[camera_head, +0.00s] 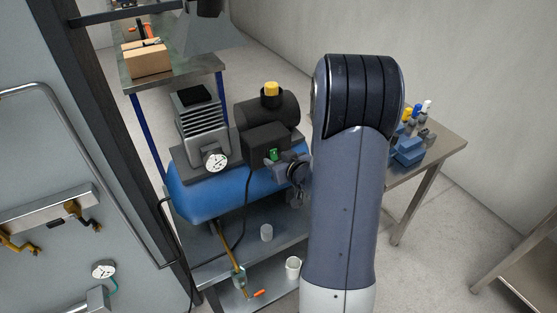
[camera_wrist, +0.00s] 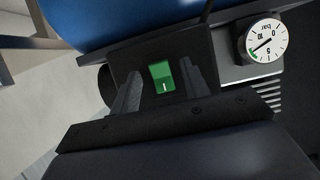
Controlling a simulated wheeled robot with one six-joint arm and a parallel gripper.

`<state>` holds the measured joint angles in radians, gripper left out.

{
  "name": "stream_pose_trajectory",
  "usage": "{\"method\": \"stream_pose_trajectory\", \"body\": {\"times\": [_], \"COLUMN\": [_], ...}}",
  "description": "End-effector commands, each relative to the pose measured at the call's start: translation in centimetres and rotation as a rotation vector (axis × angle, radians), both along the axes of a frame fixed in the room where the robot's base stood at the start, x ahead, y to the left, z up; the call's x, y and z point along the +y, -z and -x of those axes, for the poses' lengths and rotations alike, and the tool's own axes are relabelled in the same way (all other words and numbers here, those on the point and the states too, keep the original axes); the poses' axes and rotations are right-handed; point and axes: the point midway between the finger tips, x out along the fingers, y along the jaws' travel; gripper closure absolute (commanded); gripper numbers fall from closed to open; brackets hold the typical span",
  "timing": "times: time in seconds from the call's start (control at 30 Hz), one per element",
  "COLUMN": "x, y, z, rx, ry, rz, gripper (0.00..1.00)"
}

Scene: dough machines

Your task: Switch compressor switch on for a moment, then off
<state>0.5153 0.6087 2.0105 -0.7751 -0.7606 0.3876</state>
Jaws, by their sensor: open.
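The compressor switch is a green rocker (camera_wrist: 162,77) on a dark box (camera_head: 265,138) on the compressor's side. A white line mark shows on it in the wrist view, and it also shows small in the head view (camera_head: 273,155). I cannot tell which way it is pressed. The compressor has a blue tank (camera_head: 207,196). My gripper (camera_wrist: 160,70) is open and empty, with one finger on each side of the switch in the wrist view. In the head view my gripper (camera_head: 284,165) is close in front of the box; contact cannot be told.
A pressure gauge (camera_head: 215,160) sits on the compressor's left and also shows in the wrist view (camera_wrist: 263,40). The compressor stands on a metal table (camera_head: 265,222) with a cup (camera_head: 293,268) below. A side table (camera_head: 440,150) with blue and yellow items is at right.

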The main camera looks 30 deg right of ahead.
Motion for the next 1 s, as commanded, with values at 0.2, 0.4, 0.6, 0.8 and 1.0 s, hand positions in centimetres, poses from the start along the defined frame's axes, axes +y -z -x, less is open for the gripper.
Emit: {"method": "stream_pose_trajectory", "body": {"times": [0.2, 0.4, 0.6, 0.8, 1.0], "x": [0.0, 0.0, 0.01, 0.0, -0.02], "y": [0.01, 0.01, 0.0, 0.2, 0.89], "z": [0.03, 0.04, 0.04, 0.04, 0.0], "rx": [0.0, 0.001, 0.001, -0.006, -0.062], "ry": [0.0, 0.0, 0.0, 0.0, 0.001], "rz": [0.0, 0.0, 0.0, 0.0, -0.002], "gripper": [0.63, 0.79, 0.96, 1.0, 1.0]}}
